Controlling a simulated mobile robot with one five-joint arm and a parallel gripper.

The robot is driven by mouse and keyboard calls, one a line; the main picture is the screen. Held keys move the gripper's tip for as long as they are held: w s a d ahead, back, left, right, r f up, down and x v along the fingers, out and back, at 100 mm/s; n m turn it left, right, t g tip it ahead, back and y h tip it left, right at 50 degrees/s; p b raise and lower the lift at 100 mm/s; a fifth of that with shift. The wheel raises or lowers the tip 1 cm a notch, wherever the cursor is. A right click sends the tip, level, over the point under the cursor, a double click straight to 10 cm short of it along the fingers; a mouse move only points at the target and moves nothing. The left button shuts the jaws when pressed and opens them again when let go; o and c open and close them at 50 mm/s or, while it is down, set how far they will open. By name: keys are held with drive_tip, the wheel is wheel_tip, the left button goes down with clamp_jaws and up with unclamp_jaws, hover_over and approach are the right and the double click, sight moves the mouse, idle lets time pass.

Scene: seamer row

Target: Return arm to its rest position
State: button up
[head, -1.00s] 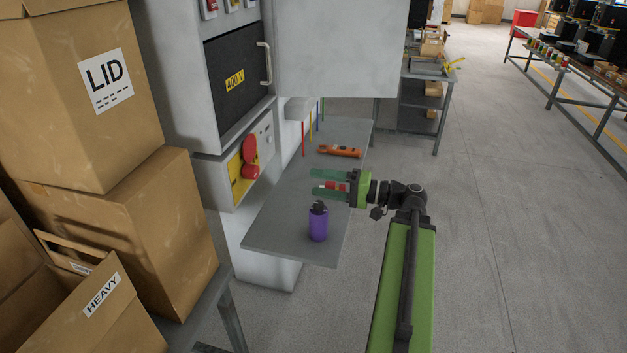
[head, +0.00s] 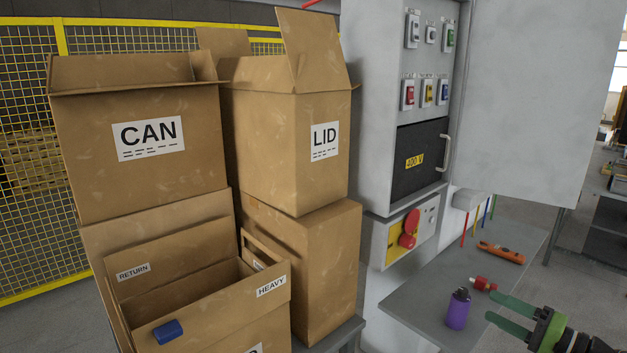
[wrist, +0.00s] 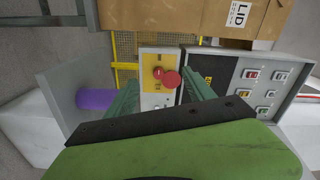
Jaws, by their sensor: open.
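My gripper (head: 489,308) is at the lower right of the head view, by the right part of the grey shelf (head: 405,300). Its two green fingers are spread with nothing between them. In the wrist view the open fingers (wrist: 162,92) point toward the cabinet's yellow panel with its red switch (wrist: 171,79). On the shelf, a purple can-like object (head: 457,310) stands left of the fingers, and a small red object (head: 483,284) lies just beyond them. The rest of my arm is mostly out of the head view.
An orange tool (head: 501,252) lies farther back on the shelf. The grey cabinet (head: 385,170) rises behind it, with a large light panel (head: 540,90) at right.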

drive_tip(key=w+a+n+g+y+p, duration=0.1)
drive_tip(key=w+a+n+g+y, duration=0.15)
drive_tip(key=a, duration=0.55)
drive_tip(key=w+a+n+g+y+p, duration=0.1)
drive_tip(key=w+a+g, duration=0.15)
drive_tip(key=a, duration=0.65)
drive_tip(key=a+f+n+g+h+p, duration=0.1)
drive_tip(key=a+f+g, duration=0.2)
drive_tip(key=a, duration=0.5)
drive_tip(key=a+f+n+g+h+p, duration=0.1)
drive_tip(key=a+f+n+g+h, duration=0.15)
drive_tip(key=a, duration=0.45)
drive_tip(key=s+a+f+g+h+p, duration=0.2)
drive_tip(key=s+a+f+g+h, duration=0.15)
drive_tip(key=a+f, duration=0.35)
drive_tip(key=d+f+h, duration=0.5)
drive_tip(key=d+h, duration=0.3)
drive_tip(key=d, duration=0.4)
drive_tip(key=shift+s+f+t, duration=0.3)
drive_tip(key=shift+s+f, duration=0.1)
drive_tip(key=shift+d+h, duration=0.1)
drive_tip(key=shift+h, duration=0.15)
